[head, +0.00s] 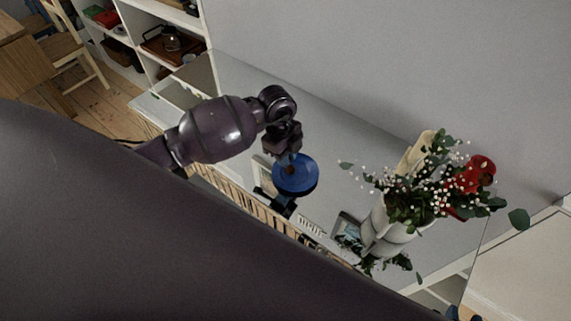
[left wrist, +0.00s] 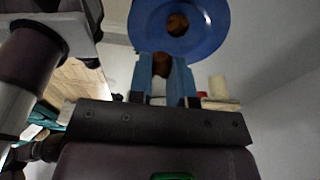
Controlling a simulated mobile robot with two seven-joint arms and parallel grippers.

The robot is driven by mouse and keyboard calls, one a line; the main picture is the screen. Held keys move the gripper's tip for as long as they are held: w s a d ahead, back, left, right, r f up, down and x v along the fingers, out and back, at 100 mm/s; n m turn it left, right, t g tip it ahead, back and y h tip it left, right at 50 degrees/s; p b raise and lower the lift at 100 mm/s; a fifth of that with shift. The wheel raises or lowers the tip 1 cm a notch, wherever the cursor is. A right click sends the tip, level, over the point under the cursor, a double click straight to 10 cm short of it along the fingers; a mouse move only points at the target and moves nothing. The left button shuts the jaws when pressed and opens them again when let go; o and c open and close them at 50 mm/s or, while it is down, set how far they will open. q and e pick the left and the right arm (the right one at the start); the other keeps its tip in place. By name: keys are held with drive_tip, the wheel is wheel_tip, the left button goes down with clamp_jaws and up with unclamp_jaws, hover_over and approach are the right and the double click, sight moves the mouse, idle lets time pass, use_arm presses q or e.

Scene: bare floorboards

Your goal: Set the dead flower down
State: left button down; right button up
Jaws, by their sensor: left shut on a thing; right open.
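My left gripper (head: 287,160) points down at a blue round dish (head: 303,180) on the glossy grey top (head: 335,125). It is shut on a small brown thing, seemingly the dead flower (left wrist: 162,63), which shows between its fingers (left wrist: 163,88) in the left wrist view. The blue dish (left wrist: 150,17) lies just beyond the fingertips there. A brown round patch (left wrist: 177,24) shows in the dish's middle; I cannot tell whether it is a separate thing or a reflection. Whether the held thing touches the dish is unclear. My right gripper is not in view.
A white vase (head: 380,232) with green leaves, white blossoms and red blooms (head: 478,172) stands to the right on the same top. A small picture frame (head: 347,230) is beside it. White shelves (head: 150,62) and a wooden chair (head: 70,55) are at upper left.

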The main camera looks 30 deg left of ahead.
use_arm(q)
drive_tip(key=shift+f, duration=2.15)
drive_tip(key=shift+f, duration=0.2)
drive_tip(key=c, duration=1.1)
unclamp_jaws()
drive_tip(key=shift+o, duration=0.2)
drive_tip(key=shift+r, duration=0.1)
